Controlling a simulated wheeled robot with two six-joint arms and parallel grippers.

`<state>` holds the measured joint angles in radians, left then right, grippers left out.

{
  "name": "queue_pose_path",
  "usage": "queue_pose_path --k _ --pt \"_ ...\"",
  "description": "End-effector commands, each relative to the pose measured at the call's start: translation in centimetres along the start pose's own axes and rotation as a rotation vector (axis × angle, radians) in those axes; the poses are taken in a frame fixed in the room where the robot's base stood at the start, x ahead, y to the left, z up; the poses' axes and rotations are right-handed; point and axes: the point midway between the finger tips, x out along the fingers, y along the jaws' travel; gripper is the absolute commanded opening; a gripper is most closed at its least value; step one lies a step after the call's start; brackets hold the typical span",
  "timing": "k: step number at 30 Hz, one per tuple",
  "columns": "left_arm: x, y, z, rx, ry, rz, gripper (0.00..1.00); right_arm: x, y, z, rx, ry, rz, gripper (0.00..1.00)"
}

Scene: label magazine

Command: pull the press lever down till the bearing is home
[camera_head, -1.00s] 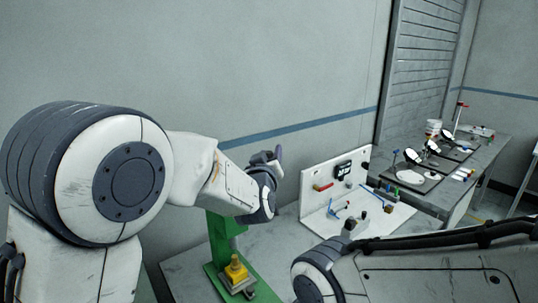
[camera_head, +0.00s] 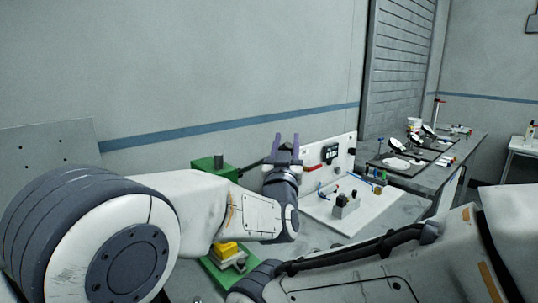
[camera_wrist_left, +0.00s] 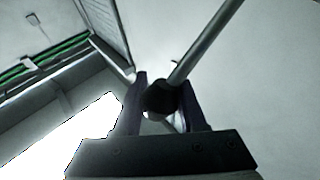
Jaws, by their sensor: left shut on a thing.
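The green press (camera_head: 213,168) stands behind my left forearm, which hides its middle. Its dark lever (camera_head: 252,166) runs from the press head right to my left gripper (camera_head: 286,146). In the left wrist view, the left gripper (camera_wrist_left: 162,104) is shut around the dark knob (camera_wrist_left: 160,97) at the end of the lever's grey rod (camera_wrist_left: 205,42). A yellow block (camera_head: 226,249) sits low on the press above its green base (camera_head: 222,280). I cannot make out the bearing. My right arm crosses the lower right; its gripper is out of view.
A white L-shaped panel (camera_head: 340,215) with small fittings stands right of the press. A grey bench (camera_head: 440,185) with several small items lies farther right. A grey plate (camera_head: 48,150) leans at the left by the wall.

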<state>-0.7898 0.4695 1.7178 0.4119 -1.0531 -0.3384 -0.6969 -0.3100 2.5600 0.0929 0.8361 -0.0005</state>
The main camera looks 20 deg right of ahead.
Motion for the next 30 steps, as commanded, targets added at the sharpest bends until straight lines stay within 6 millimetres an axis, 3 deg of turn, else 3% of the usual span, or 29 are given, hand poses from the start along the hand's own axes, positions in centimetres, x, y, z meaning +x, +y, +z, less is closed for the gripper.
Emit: queue_pose_path --k 1,15,21,30 --pt "-1.2 0.9 2.4 0.023 0.010 0.023 0.00 2.9 0.2 0.2 0.000 0.000 0.000 0.56" --pt "-5.4 2.9 7.8 0.245 0.210 0.109 0.00 14.2 1.0 0.8 0.000 0.000 0.000 0.56" --pt "-6.5 3.2 9.6 0.313 0.273 0.135 0.00 17.4 1.3 0.9 0.000 0.000 0.000 0.56" --pt "-7.3 3.5 11.3 0.306 0.266 0.134 0.00 20.0 1.4 1.1 0.000 0.000 0.000 0.56"
